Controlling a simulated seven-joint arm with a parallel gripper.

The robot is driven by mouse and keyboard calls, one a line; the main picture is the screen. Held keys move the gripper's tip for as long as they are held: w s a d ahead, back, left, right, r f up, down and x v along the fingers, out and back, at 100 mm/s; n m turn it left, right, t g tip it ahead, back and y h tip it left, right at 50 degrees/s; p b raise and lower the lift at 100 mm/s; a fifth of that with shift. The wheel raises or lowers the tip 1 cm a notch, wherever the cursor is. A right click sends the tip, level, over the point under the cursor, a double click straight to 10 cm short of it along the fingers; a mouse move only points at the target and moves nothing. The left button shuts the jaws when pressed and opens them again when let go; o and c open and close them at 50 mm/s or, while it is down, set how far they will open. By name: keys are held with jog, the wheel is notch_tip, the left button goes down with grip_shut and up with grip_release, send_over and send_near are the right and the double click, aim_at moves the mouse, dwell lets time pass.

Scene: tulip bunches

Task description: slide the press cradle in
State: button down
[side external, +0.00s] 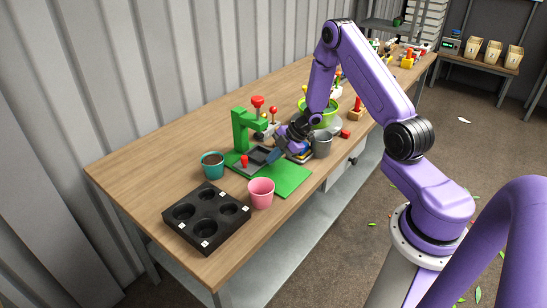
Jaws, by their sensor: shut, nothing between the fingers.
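The green press (240,130) stands upright on a green base plate (290,179) on the bench. The dark grey press cradle (256,153) sits low at the press, over the plate. A small red piece (244,160) stands at its near left side. My gripper (272,157) is shut and empty, reaching down from the right with its tips close to the cradle's right end. I cannot tell whether the tips touch it. My wrist hides part of what lies behind.
A teal pot (212,165) and a pink pot (261,193) flank the plate. A black tray with round wells (207,240) is at the near end. A grey cup (323,145), a green bowl (330,119) and red-knobbed items crowd the right.

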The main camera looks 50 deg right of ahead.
jog(key=s, duration=0.4)
jog(key=shift+s+d+r, duration=0.1)
jog(key=shift+d+r, duration=0.05)
jog(key=shift+r, duration=0.1)
jog(key=v, duration=0.9)
jog(key=s+a+r+m+h, duration=0.1)
jog(key=a+r+m+h, duration=0.1)
jog(key=a+r, duration=0.4)
jog(key=a+r+m+h, duration=0.1)
jog(key=a+r+h, duration=0.25)
jog(key=a, duration=0.55)
jog(key=s+a+r+g, duration=0.1)
jog(key=s+a+g, duration=0.1)
jog(key=s, duration=0.6)
jog(key=s+a+r+g+y, duration=0.1)
jog(key=s+a+r, duration=0.1)
jog(key=s, duration=0.6)
jog(key=s+a+r+m+g, duration=0.1)
jog(key=s+a+r+g, duration=0.1)
jog(key=s, duration=0.7)
jog(key=shift+a+r+g, duration=0.2)
jog(key=shift+a+g, duration=0.1)
jog(key=shift+a, duration=0.4)
